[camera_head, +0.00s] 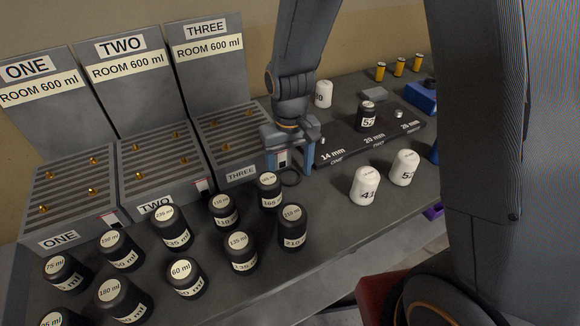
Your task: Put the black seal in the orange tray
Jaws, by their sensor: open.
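A black ring, which looks like the black seal (291,184), lies flat on the dark table just below and between the fingers of my gripper (290,167). The gripper points down with its two blue fingers apart, and nothing shows held between them. I cannot tell how high the fingertips are above the ring. The ring is partly hidden behind a black drum (269,190) at its left. I see no orange tray in this view.
Grey slotted stations marked ONE (75,190), TWO (158,165) and THREE (228,140) stand at the left. Several black drums crowd the front. A dark board (345,146) marked 14, 20 and 26 mm lies right of my gripper, with white drums (365,186) in front.

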